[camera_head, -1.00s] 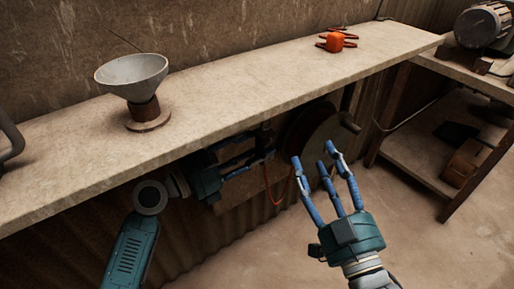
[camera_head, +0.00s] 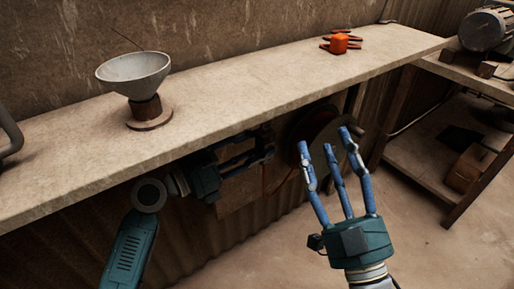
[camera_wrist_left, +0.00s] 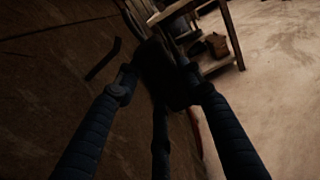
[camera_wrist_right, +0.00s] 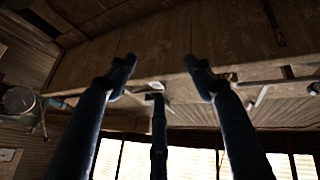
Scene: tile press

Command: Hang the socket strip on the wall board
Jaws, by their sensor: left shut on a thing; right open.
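My left gripper (camera_head: 262,148) is below the workbench's front edge, in shadow. In the left wrist view its fingers (camera_wrist_left: 155,90) are shut on a dark block-like thing (camera_wrist_left: 165,75), which I take to be the socket strip; its details are lost in the dark. A thin reddish cord (camera_head: 284,181) hangs near this gripper. A brown board (camera_head: 240,195) shows below the gripper; I cannot tell whether it is the wall board. My right gripper (camera_head: 335,150) is open and empty in front of the bench, fingers pointing up. It also shows in the right wrist view (camera_wrist_right: 160,80).
The workbench (camera_head: 230,95) carries a grey funnel-like bowl (camera_head: 133,72) on a stand and an orange clamp-like thing (camera_head: 340,43). A dark round disc (camera_head: 312,125) sits under the bench. A side bench (camera_head: 470,75) with a motor (camera_head: 486,28) stands at right. The floor (camera_head: 400,230) is clear.

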